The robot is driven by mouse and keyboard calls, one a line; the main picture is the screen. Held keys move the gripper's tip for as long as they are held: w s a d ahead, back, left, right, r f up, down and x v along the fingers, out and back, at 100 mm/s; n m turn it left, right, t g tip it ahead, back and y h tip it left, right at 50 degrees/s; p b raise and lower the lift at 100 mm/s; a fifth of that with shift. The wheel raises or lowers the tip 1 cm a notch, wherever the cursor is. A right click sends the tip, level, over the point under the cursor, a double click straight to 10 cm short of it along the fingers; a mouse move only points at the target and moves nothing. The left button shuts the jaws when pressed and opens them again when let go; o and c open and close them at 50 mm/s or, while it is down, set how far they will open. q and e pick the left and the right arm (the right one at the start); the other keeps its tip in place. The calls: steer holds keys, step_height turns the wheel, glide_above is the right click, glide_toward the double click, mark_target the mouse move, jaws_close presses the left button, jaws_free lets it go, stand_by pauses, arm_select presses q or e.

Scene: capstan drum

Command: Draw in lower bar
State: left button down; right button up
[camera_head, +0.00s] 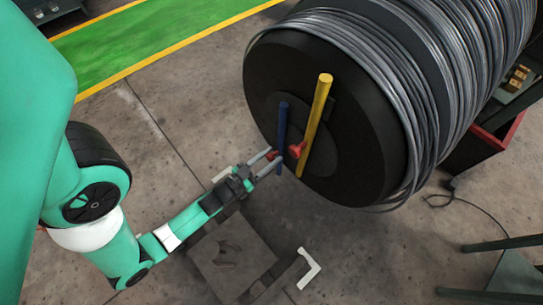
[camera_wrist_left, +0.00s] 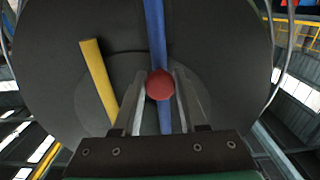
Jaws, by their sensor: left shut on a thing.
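A black capstan drum end (camera_head: 350,110) faces my left arm, and it fills much of the left wrist view (camera_wrist_left: 60,70). Two bars cross its face: a yellow bar (camera_head: 316,122) and a blue bar (camera_head: 282,125). In the left wrist view the blue bar (camera_wrist_left: 154,30) runs nearly upright behind a round red knob (camera_wrist_left: 160,85), and the yellow bar (camera_wrist_left: 98,80) leans at its left. My left gripper (camera_head: 275,157) is shut on the red knob at the blue bar; its fingertips (camera_wrist_left: 160,88) flank the knob. Another red knob (camera_head: 296,150) sits at the yellow bar. My right gripper is not in view.
Grey cable (camera_head: 440,70) is wound on the drum behind its end face. A green floor lane (camera_head: 150,40) with yellow edges lies at upper left. A red-edged bin (camera_head: 495,138) and a dark green stand (camera_head: 505,265) are at right.

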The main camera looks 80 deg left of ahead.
mark_target(279, 142)
arm_select(q)
step_height(279, 142, up, 6)
steer(key=p, duration=0.4)
steer(key=shift+w+r, duration=0.1)
steer(key=shift+r, duration=0.05)
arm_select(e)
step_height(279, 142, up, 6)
arm_select(q)
steer(key=shift+c, duration=2.4)
jaws_free()
steer(key=shift+f, duration=0.2)
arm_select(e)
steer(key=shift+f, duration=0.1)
